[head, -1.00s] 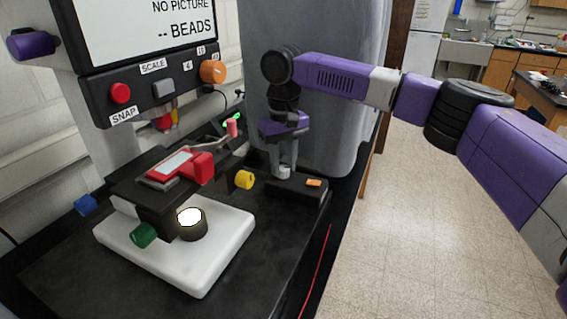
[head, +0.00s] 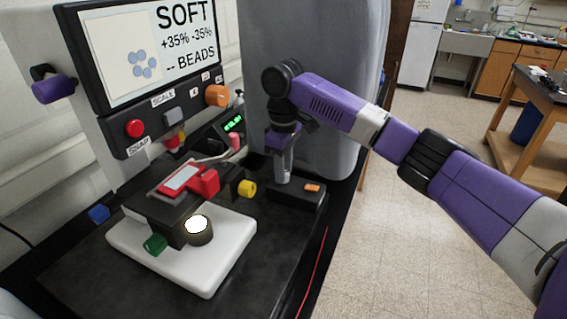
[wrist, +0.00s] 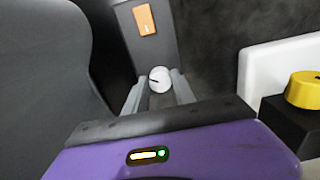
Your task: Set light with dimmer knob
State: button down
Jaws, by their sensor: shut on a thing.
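The dimmer knob (wrist: 160,80) is a small pale round knob with a dark pointer mark, on a dark control box (head: 296,198). My gripper (wrist: 158,92) is shut on it, with one finger on each side in the wrist view. In the head view my gripper (head: 283,168) points down at the box and its fingers hide most of the knob. The round light (head: 198,227) under the stage glows bright white. The screen (head: 150,50) reads SOFT, +35% -35%, and -- BEADS, beside a pale picture of bluish round beads.
An orange rocker switch (head: 313,188) is on the same box. The white microscope base (head: 205,268), yellow knob (head: 247,188), green knob (head: 155,243) and red slide holder (head: 205,182) stand to the left. A large grey bin (head: 320,100) stands close behind my gripper.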

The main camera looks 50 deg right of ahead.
jog(key=shift+n+p, duration=0.55)
jog(key=shift+n, duration=1.05)
jog(key=c, duration=1.1)
grip_release()
jog(key=shift+o, duration=0.2)
jog(key=shift+r+b, duration=0.35)
jog(key=shift+r, duration=3.6)
